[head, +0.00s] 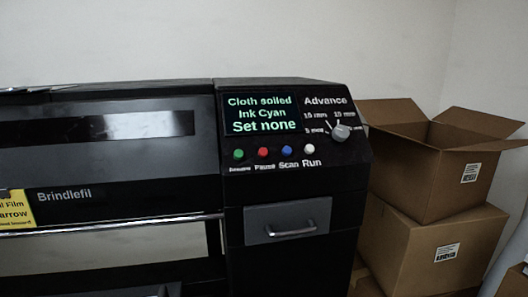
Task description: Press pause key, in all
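A black printer control panel (285,172) faces me, slightly right of the middle. The red key (262,152), labelled Pause, sits in a row of round keys. A green key (238,154) is to its left, with a label too small to read surely. A blue key (287,150) labelled Scan and a white key (310,148) labelled Run are to its right. The screen (261,115) above reads "Cloth soiled", "Ink Cyan", "Set none". Neither of my grippers is in view, and nothing covers the keys.
A grey Advance knob (341,132) sits right of the screen. A grey drawer with a handle (290,229) is below the keys. The printer body (100,150) fills the left. An open cardboard box (430,165) stands on another box (425,240) at the right.

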